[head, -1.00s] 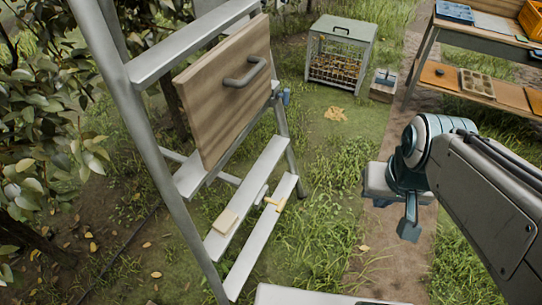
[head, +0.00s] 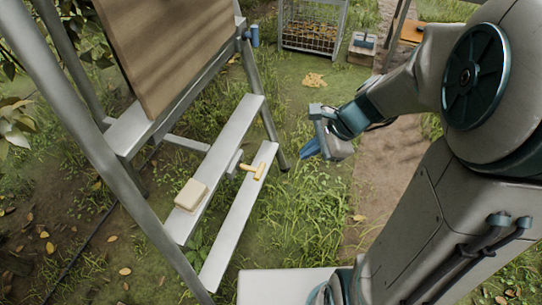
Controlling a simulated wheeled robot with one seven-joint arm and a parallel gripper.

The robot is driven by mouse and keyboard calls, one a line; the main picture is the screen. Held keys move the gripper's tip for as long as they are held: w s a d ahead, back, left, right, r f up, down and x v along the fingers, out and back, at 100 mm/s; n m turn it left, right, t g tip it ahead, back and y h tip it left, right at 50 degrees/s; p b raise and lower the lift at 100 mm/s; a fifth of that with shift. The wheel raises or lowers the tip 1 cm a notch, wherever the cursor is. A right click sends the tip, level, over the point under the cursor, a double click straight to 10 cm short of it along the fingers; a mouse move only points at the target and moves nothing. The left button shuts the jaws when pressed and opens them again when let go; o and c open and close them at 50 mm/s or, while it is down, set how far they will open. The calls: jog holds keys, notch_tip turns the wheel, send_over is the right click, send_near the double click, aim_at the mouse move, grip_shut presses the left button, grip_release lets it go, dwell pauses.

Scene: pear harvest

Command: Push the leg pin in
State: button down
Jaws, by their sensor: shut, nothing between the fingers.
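A grey metal stepladder (head: 222,150) stands at the left in the head view. A small blue fitting (head: 254,38) sits at the top of its right-hand leg (head: 266,105). It may be the leg pin, but it is too small to tell how far in it sits. My gripper (head: 310,149) is shut and empty, with blue fingers pointing down and left. In the picture it is right of the ladder's right-hand leg and below the blue fitting, apart from both.
A wooden board (head: 165,45) stands on an upper step. A pale block (head: 191,194) and a yellow-handled tool (head: 252,168) lie on the lower steps. A wire crate (head: 312,38) and a small box (head: 362,47) stand behind. Open grass lies between ladder and path.

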aim_at(249, 168)
jog(key=w+f+m+t+y+b, duration=0.1)
jog(key=w+f+m+b, duration=0.45)
jog(key=f, duration=0.55)
jog(key=w+a+f+m+b, duration=0.1)
jog(key=w+a+f+b, duration=0.2)
jog(key=a+f+b, duration=0.2)
jog(key=a+f, duration=0.3)
jog(key=shift+a+f, duration=0.3)
jog(key=shift+a, duration=0.1)
jog(key=shift+w, duration=0.1)
